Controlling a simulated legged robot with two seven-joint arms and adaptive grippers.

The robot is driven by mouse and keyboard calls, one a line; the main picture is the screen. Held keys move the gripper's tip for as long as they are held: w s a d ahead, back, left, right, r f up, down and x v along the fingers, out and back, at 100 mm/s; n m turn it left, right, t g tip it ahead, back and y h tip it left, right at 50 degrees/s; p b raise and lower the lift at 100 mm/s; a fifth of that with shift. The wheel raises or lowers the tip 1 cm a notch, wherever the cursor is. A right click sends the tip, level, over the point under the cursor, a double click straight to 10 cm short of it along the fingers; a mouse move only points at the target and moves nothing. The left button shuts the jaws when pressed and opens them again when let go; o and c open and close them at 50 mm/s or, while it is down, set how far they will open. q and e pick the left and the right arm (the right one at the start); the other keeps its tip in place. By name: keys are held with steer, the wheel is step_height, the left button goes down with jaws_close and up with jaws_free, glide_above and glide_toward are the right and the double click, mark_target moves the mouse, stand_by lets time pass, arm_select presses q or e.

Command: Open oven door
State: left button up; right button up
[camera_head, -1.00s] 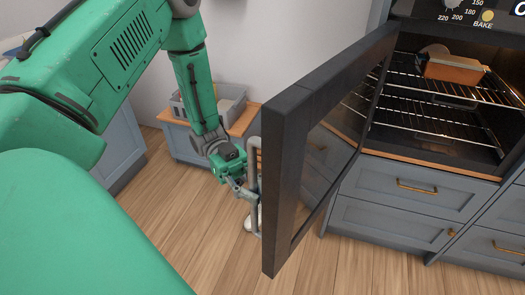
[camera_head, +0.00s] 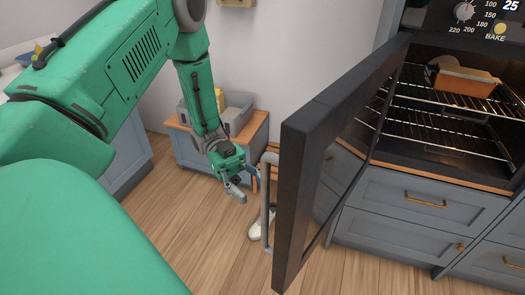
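The black oven door (camera_head: 305,185) stands swung wide open at the oven's left side, its outer face turned toward the left. Its grey bar handle (camera_head: 267,205) runs upright along that face near the free edge. My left gripper (camera_head: 246,184) is just left of the handle, with its fingers spread and nothing seen between them. It looks clear of the bar, though one finger is close to it. The oven (camera_head: 440,152) is exposed, with wire racks and a brown loaf tin (camera_head: 466,80) on the upper rack. My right gripper is out of view.
Blue-grey drawers (camera_head: 405,203) with brass handles lie below the oven. A low wood-topped cabinet (camera_head: 190,150) with a grey crate (camera_head: 232,112) stands behind my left arm. A white object (camera_head: 255,229) is on the floor behind the handle. Wooden floor is clear at front.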

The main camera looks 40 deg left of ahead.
arm_select(q)
steer(key=v, duration=0.6)
steer(key=shift+w, duration=0.25)
